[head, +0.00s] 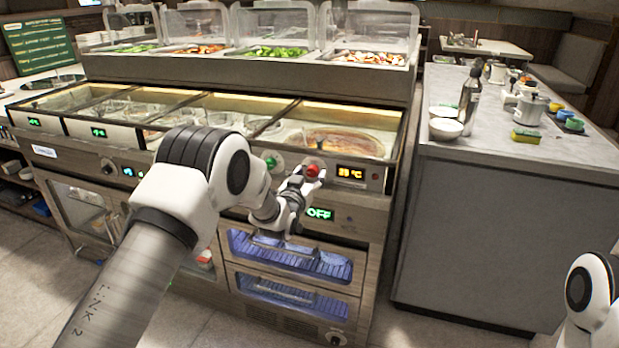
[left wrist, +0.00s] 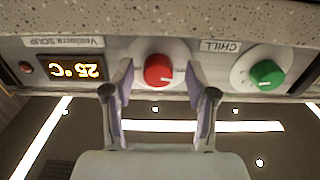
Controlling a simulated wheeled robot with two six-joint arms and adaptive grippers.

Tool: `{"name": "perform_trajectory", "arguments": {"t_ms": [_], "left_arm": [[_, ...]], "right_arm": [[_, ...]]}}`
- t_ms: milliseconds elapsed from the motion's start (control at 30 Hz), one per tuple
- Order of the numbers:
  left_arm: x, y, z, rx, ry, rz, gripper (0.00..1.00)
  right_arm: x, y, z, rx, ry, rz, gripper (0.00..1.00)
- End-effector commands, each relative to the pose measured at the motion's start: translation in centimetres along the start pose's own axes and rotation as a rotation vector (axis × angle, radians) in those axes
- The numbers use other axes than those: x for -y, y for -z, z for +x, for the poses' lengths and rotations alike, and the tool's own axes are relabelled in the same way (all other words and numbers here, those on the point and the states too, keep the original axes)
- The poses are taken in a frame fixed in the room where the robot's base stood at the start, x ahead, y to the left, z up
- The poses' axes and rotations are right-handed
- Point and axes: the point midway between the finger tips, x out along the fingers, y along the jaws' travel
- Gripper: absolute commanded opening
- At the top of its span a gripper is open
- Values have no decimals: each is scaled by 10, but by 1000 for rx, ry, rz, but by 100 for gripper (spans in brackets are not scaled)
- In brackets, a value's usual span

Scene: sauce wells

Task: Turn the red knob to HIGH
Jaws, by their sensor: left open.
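The red knob (head: 312,171) is on the front panel of the serving counter, left of a lit orange display. In the left wrist view, which looks upside down, the red knob (left wrist: 158,70) sits on a white dial between my fingertips. My left gripper (head: 297,184) is at the knob; in the left wrist view the gripper (left wrist: 160,85) is open, with one finger on each side of the knob. I cannot tell whether the fingers touch it. No HIGH mark is readable. Part of my right arm shows at the lower right; its gripper is not in view.
A green knob (left wrist: 266,75) with a CHILL label (left wrist: 220,46) is beside the red one. The orange display (left wrist: 76,69) reads 25 °C. A grey side counter (head: 560,150) holds a bottle and bowls.

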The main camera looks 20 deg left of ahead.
Motion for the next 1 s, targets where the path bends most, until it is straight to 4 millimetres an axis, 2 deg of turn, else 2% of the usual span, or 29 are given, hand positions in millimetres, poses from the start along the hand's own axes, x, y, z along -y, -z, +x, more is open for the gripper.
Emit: {"name": "perform_trajectory", "arguments": {"t_ms": [133,300,667,1000], "left_arm": [[0,0,0,1,-1,0,57],[0,0,0,1,-1,0,0],[0,-1,-1,2,-1,22,0],[0,-2,-1,3,-1,191,0]], "right_arm": [[0,0,0,0,0,1,40],[0,0,0,0,0,1,40],[0,0,1,0,0,1,40],[0,0,5,0,0,1,40]]}}
